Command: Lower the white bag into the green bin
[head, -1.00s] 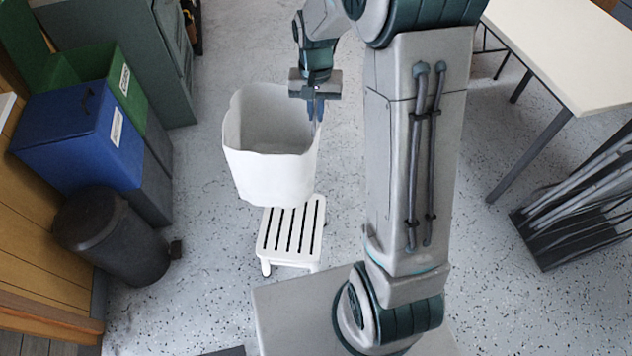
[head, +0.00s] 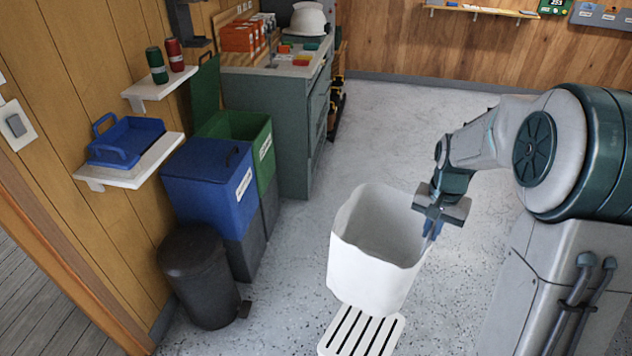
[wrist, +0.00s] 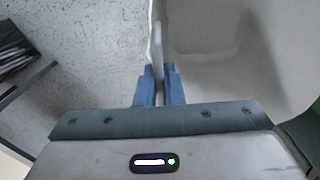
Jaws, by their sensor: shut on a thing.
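The white bag (head: 365,268) hangs upright with its mouth open upward. My gripper (head: 432,230) is shut on the right side of its rim. In the wrist view my gripper (wrist: 158,82) pinches the thin rim between blue fingers, and the inside of the bag (wrist: 225,75) looks empty. The green bin (head: 263,170) stands left of the bag, against the wall side. Its lid (head: 206,95) is raised and its top is open. The bag is apart from the bin, with floor between them.
A blue bin (head: 212,195) with its lid shut stands in front of the green bin. A black pedal bin (head: 200,275) is nearer. A white slatted stool (head: 362,335) sits below the bag. A grey-green cabinet (head: 292,150) stands behind the bins.

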